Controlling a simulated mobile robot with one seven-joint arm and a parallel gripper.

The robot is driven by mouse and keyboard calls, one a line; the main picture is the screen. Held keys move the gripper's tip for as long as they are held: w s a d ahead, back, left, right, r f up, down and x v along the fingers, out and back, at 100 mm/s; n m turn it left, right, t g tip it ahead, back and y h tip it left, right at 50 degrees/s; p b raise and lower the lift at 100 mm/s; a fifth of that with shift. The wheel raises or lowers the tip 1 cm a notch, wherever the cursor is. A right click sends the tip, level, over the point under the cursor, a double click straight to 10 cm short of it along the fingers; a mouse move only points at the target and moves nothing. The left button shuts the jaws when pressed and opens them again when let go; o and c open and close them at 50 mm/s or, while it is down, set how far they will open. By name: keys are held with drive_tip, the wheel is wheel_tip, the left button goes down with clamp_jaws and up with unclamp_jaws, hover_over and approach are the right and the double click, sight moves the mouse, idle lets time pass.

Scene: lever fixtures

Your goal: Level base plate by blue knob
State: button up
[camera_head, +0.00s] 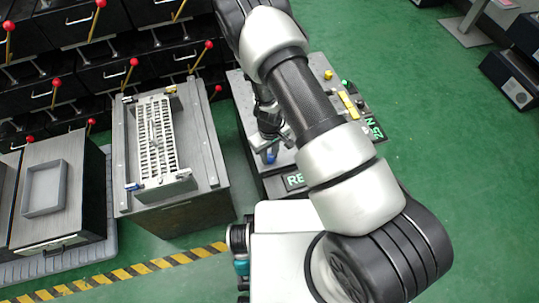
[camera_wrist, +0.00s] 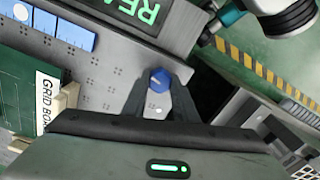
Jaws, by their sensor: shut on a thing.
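The blue knob (camera_wrist: 159,79) sits between the tips of my gripper (camera_wrist: 160,90) in the wrist view, and the fingers are shut on it. In the head view the blue knob (camera_head: 271,157) shows as a small blue spot below my gripper (camera_head: 268,143), partly hidden by my arm. The grey base plate (camera_wrist: 108,62) with small holes lies around the knob in the wrist view. In the head view part of the plate (camera_head: 243,97) shows left of my arm. I cannot tell from these views whether it is level.
A sign with green letters (camera_wrist: 140,12) borders the plate. A slotted metal fixture (camera_head: 155,140) stands left of my gripper. A yellow bar (camera_head: 348,105) lies right of my arm.

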drive_tip(key=m, duration=0.7)
drive_tip(key=shift+b, duration=0.3)
drive_tip(key=m, duration=0.7)
drive_tip(key=shift+r+m, duration=0.1)
drive_tip(key=shift+m, duration=0.2)
drive_tip(key=m+p, duration=0.1)
drive_tip(key=m, duration=0.5)
drive_tip(key=m+p, duration=0.1)
drive_tip(key=m, duration=0.5)
drive_tip(key=shift+w+m, duration=0.1)
drive_tip(key=shift+m, duration=0.2)
drive_tip(key=o, duration=1.1)
